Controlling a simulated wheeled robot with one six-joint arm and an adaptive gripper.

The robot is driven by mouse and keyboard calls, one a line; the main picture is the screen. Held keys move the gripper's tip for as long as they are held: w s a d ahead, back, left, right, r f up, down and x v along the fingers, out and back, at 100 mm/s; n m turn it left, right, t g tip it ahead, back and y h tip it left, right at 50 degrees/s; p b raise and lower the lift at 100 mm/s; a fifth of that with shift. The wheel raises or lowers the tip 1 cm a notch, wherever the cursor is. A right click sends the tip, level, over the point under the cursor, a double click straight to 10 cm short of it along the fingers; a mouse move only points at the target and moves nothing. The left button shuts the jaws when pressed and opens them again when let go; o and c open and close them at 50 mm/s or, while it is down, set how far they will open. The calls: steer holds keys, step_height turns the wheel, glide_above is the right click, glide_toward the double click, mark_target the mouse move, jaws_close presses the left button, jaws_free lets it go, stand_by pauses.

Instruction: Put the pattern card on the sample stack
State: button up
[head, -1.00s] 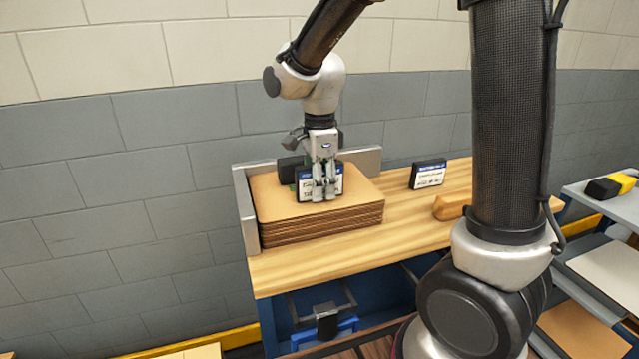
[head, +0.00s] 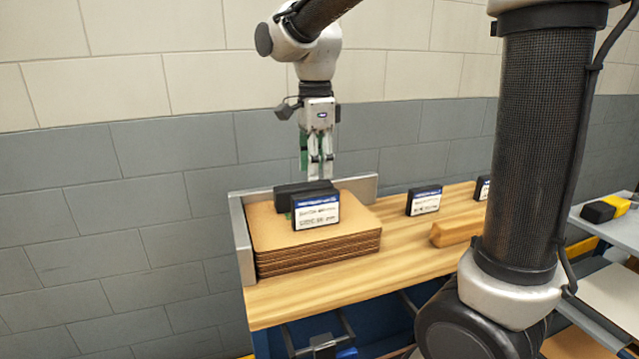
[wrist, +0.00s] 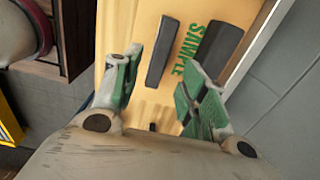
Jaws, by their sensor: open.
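The sample stack (head: 318,250) is a pile of tan boards in a grey corner fence; its top bears green lettering "SAMPLE" in the wrist view (wrist: 188,52). A black card with a white, blue-topped label (head: 316,212) stands upright on the stack; its small print is unreadable, but I take it for the pattern card. A second dark block (head: 290,192) stands behind it, partly hidden. In the wrist view both show as dark bars, the nearer-left one (wrist: 163,53) and the right one (wrist: 220,53). My gripper (head: 320,170) is open and empty, above and apart from the cards.
Two similar labelled black cards stand on the wooden bench to the right, one (head: 424,201) in clear view and one (head: 482,188) partly behind my arm. A wooden block (head: 455,231) lies near them. The grey fence (head: 240,238) borders the stack's left and back.

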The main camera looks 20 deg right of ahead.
steer(key=shift+r, duration=0.3)
steer(key=s+d+f+n+t, duration=0.1)
steer(key=s+d+n+t, duration=0.3)
steer(key=s+d+n, duration=1.1)
steer(key=s+n, duration=0.3)
steer(key=s, duration=0.1)
steer(key=shift+f, duration=0.1)
